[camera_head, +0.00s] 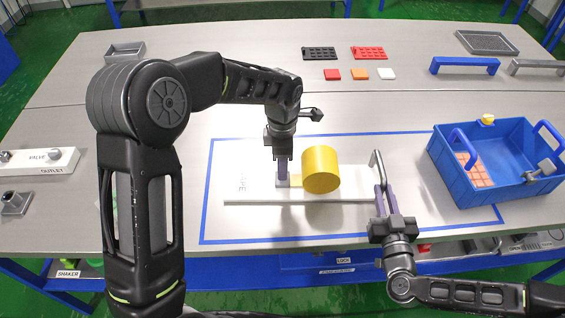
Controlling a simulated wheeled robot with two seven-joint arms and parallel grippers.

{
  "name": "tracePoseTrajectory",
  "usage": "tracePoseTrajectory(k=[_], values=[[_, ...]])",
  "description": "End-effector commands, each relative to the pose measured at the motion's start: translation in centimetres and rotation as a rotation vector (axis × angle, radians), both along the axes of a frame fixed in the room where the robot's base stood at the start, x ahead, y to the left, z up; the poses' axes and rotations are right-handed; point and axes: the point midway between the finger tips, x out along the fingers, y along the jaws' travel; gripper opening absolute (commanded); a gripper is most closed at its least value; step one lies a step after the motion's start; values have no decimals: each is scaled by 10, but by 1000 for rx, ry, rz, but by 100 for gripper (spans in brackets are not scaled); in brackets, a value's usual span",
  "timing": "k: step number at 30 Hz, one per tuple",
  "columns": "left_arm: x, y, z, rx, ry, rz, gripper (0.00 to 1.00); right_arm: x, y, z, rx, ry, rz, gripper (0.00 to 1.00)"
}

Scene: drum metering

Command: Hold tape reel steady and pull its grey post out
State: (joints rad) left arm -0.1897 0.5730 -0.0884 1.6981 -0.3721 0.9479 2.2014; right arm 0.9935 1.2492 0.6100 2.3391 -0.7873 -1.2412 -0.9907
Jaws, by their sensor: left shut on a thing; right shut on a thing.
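The tape reel (321,172) is a yellow cylinder on a white board (245,188). The grey post (377,163) is a thin bent rod at the right part of the board, apart from the yellow cylinder. My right gripper (381,192) is shut on the post's lower right part, from the front. Its fingers hide where the post ends.
Blue tape lines (215,190) frame the board. A blue crate (520,185) with orange pieces stands close on the right. Red, orange and white tiles (360,74) and black and red racks lie at the back. A white outlet block (40,161) is at the left. The table's front edge is near.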

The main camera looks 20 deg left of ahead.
Motion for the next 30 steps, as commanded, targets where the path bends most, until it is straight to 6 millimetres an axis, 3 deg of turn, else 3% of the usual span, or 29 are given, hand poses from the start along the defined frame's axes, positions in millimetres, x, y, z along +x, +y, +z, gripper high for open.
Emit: tracePoseTrajectory(k=[3,18,30], values=[[0,0,0,0,-1,0,0,0,0,0,0,0,0,0],[0,3,1,0,-1,1,0,0,0,0,0,0,0,0],[-20,70,1,1,-1,4,0,0,-1,0,-1,0,-3,0]])
